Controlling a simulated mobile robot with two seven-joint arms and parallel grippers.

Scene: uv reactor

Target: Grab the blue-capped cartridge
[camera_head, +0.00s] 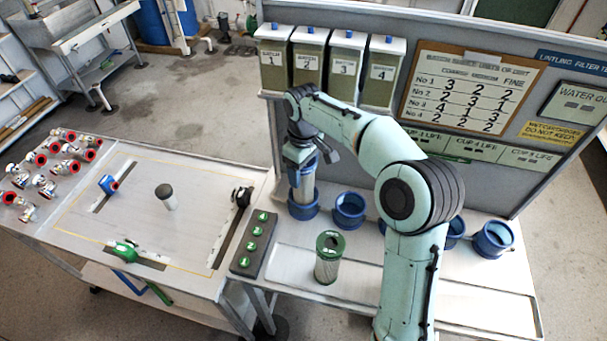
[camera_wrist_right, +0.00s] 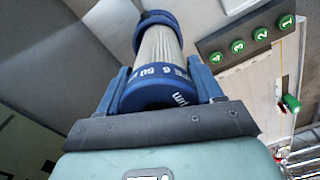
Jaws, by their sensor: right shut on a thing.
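The blue-capped cartridge (camera_head: 305,187) has a pale pleated body. It stands about upright at the blue cup (camera_head: 303,208) at the left end of the cup row. Its lower end looks to be at the cup, but I cannot tell how deep it sits. My right gripper (camera_head: 302,163) is shut on its blue cap from above. In the right wrist view, the cap of the cartridge (camera_wrist_right: 152,90) lies between the two blue fingers of my right gripper (camera_wrist_right: 160,86). My left gripper is not in view.
A green-capped cartridge (camera_head: 328,262) stands on the bench in front. A block with several green buttons (camera_head: 253,243) is to its left. More blue cups (camera_head: 349,210) stand to the right, partly behind my arm. Numbered batch containers (camera_head: 308,62) and a board rise behind.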

